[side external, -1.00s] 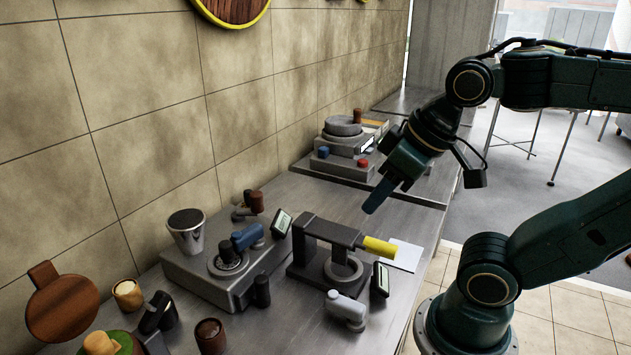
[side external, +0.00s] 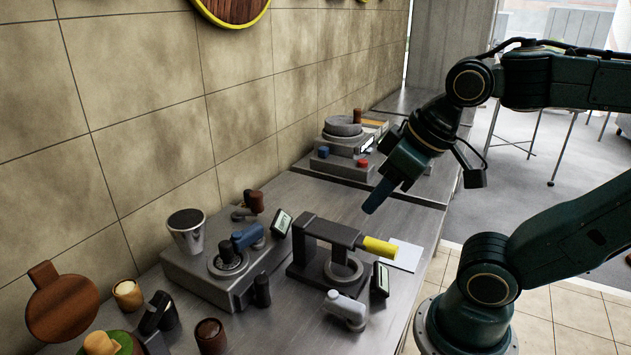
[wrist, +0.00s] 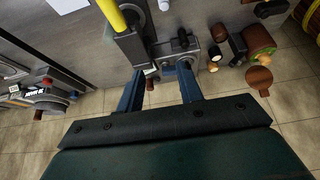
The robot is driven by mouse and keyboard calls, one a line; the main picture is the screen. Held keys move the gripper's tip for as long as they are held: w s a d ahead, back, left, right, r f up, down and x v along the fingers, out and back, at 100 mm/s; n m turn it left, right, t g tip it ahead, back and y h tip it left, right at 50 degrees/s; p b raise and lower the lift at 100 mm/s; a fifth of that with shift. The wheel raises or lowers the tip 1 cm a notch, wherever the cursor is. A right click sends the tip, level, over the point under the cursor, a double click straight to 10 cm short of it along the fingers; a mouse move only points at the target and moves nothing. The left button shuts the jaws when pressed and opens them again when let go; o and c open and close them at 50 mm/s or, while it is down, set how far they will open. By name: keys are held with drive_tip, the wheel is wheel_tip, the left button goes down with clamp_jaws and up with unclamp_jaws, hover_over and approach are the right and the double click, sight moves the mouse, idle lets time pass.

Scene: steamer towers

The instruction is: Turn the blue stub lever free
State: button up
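The blue stub lever (side external: 248,236) lies roughly level on the grey machine block (side external: 192,272), beside a round ring fitting (side external: 228,262). My gripper (side external: 370,208) hangs to the right of the lever and above the counter, clearly apart from it. In the wrist view my gripper (wrist: 161,67) has its two blue fingers spread with a gap between them and nothing held. Machine parts show beyond the fingertips there, but I cannot make out the blue lever for certain.
A grey-white lever (side external: 346,307), small displays (side external: 280,223), a metal cup (side external: 186,230) and a brown-knobbed lever (side external: 253,202) are close by. Another machine (side external: 342,150) stands at the back.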

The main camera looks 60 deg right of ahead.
drive_tip(key=o, duration=0.3)
drive_tip(key=w, duration=0.1)
drive_tip(key=m+g, duration=0.6)
drive_tip(key=m, duration=1.2)
hover_over(244, 232)
wheel_tip(244, 232, down, 3)
drive_tip(key=shift+f, duration=0.15)
wheel_tip(244, 232, down, 14)
drive_tip(key=shift+r, duration=0.1)
drive_tip(key=shift+c, duration=0.2)
